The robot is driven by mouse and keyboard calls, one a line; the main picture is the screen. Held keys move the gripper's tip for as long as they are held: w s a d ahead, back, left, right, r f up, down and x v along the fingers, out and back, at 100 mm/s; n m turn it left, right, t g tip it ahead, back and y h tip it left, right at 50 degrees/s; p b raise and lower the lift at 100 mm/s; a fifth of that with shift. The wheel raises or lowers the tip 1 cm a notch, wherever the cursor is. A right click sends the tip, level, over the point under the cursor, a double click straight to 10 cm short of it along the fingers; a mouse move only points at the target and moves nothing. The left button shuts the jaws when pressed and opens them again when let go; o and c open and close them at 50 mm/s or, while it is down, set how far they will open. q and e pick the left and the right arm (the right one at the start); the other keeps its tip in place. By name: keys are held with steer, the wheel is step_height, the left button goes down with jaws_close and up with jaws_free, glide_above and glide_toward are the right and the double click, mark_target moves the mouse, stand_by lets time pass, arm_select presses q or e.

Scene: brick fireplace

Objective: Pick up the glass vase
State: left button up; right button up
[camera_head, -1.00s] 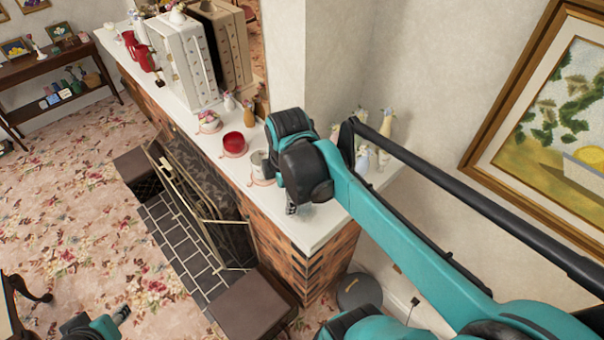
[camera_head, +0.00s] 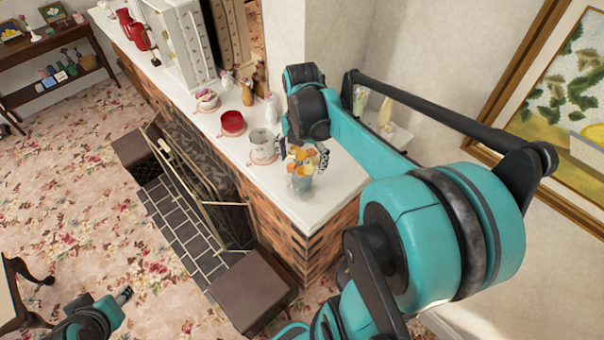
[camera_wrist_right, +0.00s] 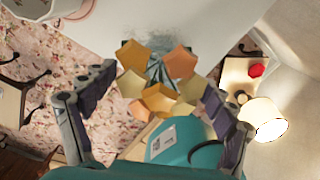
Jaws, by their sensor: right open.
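The glass vase (camera_head: 301,184) stands near the front right end of the white mantel top. It is pale and clear, and orange and yellow flowers (camera_head: 303,160) stick out of it. My right gripper (camera_head: 303,153) is open above the vase, with one finger on each side of the flowers. In the right wrist view, the flowers (camera_wrist_right: 158,96) show between the spread fingers of my right gripper (camera_wrist_right: 159,82), and they hide much of the vase. I cannot tell whether the fingers touch the flowers. My left gripper (camera_head: 124,294) is low at the left, away from the mantel; its jaws are too small to read.
A white pot (camera_head: 263,147) and a red bowl (camera_head: 232,123) stand on the mantel (camera_head: 325,205) left of the vase. Several small vases and a white cabinet (camera_head: 178,45) are behind them. A wall corner rises behind my right arm. The mantel's front edge is close to the vase.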

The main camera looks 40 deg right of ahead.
step_height(320, 180, down, 5)
steer(key=b, duration=0.3)
steer(key=shift+b, duration=0.3)
steer(key=shift+f, duration=0.45)
steer(key=shift+r, duration=0.1)
steer(key=shift+s+a, duration=0.1)
steer(key=c, duration=1.3)
